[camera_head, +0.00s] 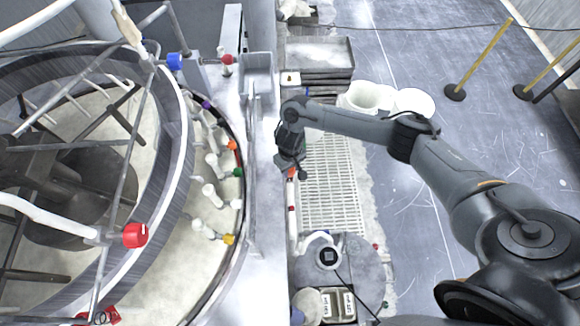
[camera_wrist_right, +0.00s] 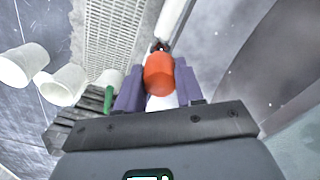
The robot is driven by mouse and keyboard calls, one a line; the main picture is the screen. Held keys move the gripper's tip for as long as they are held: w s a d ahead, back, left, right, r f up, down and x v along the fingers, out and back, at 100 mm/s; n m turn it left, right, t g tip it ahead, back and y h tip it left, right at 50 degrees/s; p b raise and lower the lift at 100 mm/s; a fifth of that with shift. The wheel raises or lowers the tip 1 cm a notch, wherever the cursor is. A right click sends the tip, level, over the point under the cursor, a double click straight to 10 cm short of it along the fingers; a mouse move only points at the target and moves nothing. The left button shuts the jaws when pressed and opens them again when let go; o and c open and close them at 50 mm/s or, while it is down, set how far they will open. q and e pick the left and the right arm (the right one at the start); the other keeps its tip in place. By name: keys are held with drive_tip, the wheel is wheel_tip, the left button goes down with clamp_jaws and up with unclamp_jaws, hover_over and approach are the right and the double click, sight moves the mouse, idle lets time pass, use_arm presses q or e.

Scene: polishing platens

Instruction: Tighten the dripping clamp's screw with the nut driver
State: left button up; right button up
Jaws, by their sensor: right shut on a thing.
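My right gripper (camera_head: 291,170) is at the left edge of the grating, pointing down. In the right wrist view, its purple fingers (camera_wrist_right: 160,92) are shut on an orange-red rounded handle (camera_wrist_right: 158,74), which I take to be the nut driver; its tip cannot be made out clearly. A bit of the orange-red also shows under the gripper in the head view (camera_head: 291,173). Hose ends with coloured clamps line the round basin: purple (camera_head: 207,104), orange (camera_head: 232,144), green (camera_head: 238,172) and yellow (camera_head: 229,239). I cannot tell which one drips. My left gripper is out of view.
A white grating (camera_head: 332,185) lies right of the gripper. White buckets (camera_head: 412,101) and stacked trays (camera_head: 318,58) stand behind it. A round grey table (camera_head: 350,265) is in front. A wall edge (camera_head: 252,150) stands between gripper and basin. Yellow posts (camera_head: 484,58) stand far right.

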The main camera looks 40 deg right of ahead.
drive_tip(key=m, duration=0.3)
drive_tip(key=shift+f+b, duration=0.15)
drive_tip(key=shift+b, duration=0.15)
drive_tip(key=m, duration=0.3)
drive_tip(key=shift+b, duration=0.35)
drive_tip(key=shift+m, duration=0.6)
drive_tip(key=shift+r+p, duration=0.2)
drive_tip(key=shift+p, duration=0.3)
clamp_jaws()
drive_tip(key=m+p, duration=0.3)
drive_tip(key=p, duration=0.2)
drive_tip(key=shift+p, duration=0.4)
drive_tip(key=shift+a+f+m, duration=0.1)
drive_tip(key=shift+f+m, duration=0.05)
drive_tip(key=shift+m, duration=1.85)
